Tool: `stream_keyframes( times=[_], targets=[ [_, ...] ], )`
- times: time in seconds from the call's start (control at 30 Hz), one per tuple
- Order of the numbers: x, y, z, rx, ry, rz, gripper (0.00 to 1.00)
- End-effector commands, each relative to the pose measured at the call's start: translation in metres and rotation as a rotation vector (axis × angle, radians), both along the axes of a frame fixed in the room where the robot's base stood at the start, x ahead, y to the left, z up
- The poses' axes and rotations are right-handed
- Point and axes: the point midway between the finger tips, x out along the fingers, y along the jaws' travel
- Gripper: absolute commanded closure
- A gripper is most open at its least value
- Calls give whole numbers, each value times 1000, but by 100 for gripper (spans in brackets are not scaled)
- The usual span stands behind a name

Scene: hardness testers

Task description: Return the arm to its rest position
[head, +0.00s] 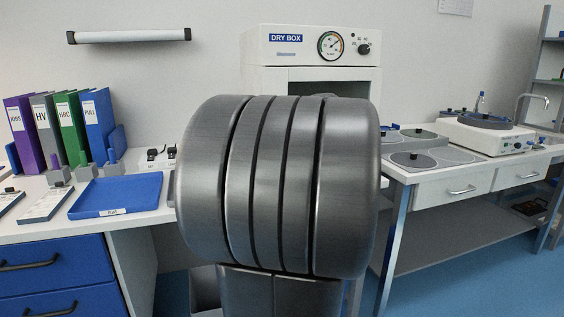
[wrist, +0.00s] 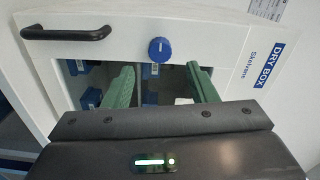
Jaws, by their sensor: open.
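My gripper (wrist: 162,78) shows in the wrist view with its two green fingers apart and nothing between them. It points at the dry box (wrist: 275,50), which appears tilted there, and the fingers overlap its dark opening. I cannot tell whether the fingertips are inside it. In the head view my own grey arm link fills the middle and hides the gripper. The white dry box (head: 262,43) stands behind it, with a dial and a knob on its top panel; its lower part is hidden.
Blue-based pieces (wrist: 92,98) show within the box opening. A black handle (wrist: 66,33) and a round blue knob (wrist: 160,50) are close to the fingers. A blue tray (head: 118,194) and binders (head: 70,130) are on the left bench. A polishing machine (head: 490,135) stands right.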

Motion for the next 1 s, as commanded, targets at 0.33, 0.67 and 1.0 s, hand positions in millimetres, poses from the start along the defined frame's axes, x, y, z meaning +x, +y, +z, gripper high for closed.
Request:
stream_keyframes(
  times=[0.33,0.67,1.0],
  targets=[
    [-63,-21,0,-1,-2,-3,48],
    [-26,-7,-1,0,2,4,48],
    [33,12,0,-1,1,3,48]
  ],
)
